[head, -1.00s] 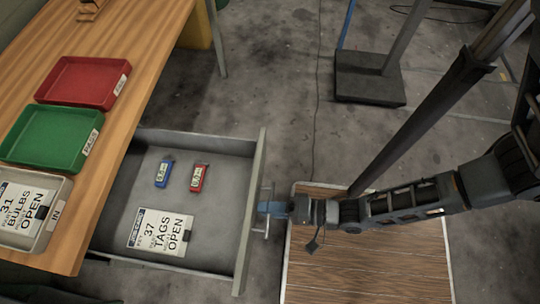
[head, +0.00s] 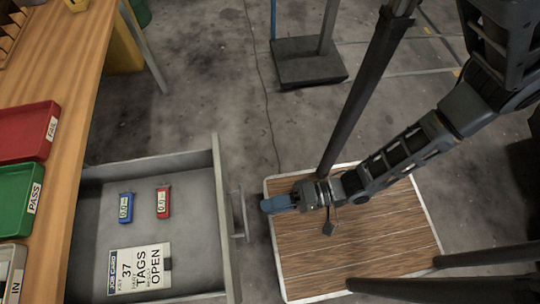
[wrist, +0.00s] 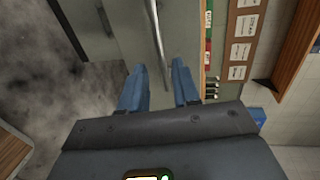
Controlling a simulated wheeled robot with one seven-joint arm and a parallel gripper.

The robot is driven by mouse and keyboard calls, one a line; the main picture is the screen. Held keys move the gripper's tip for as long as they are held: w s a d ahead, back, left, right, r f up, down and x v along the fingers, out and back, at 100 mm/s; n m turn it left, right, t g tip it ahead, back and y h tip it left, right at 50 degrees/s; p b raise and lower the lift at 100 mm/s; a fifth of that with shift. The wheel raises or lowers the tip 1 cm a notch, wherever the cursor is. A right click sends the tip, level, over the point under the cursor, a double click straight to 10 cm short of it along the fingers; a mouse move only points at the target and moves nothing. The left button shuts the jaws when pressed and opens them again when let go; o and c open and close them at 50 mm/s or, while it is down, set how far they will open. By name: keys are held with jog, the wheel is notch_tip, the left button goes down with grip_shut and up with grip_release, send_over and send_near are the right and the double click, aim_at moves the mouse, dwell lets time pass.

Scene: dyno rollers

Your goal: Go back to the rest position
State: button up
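My gripper (head: 272,204) is to the right of the open drawer's handle (head: 238,211), with a small gap between them in the head view. In the wrist view its two blue fingers (wrist: 158,84) stand apart with nothing held between them. The handle's bar (wrist: 156,40) shows beyond the fingertips. The grey drawer (head: 221,190) is pulled out from the wooden bench. Inside lie a blue device (head: 126,207), a red device (head: 163,202) and a card reading "37 TAGS OPEN" (head: 139,270).
On the wooden bench (head: 75,120) are a red FAIL tray (head: 24,132), a green PASS tray (head: 18,200) and an IN tray (head: 14,270). A wooden platform (head: 350,245) lies under my arm. A dark post base (head: 308,69) stands on the floor behind, with clear floor around it.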

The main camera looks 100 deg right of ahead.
dwell(0.4)
jog(key=w+r+n, duration=0.2)
jog(key=r+n, duration=0.7)
jog(key=r, duration=0.5)
jog(key=w+r+n+g, duration=0.1)
jog(key=w+r+n, duration=0.1)
jog(key=r+n, duration=0.7)
notch_tip(320, 180, up, 5)
jog(key=shift+w+f, duration=0.1)
jog(key=shift+w, duration=0.3)
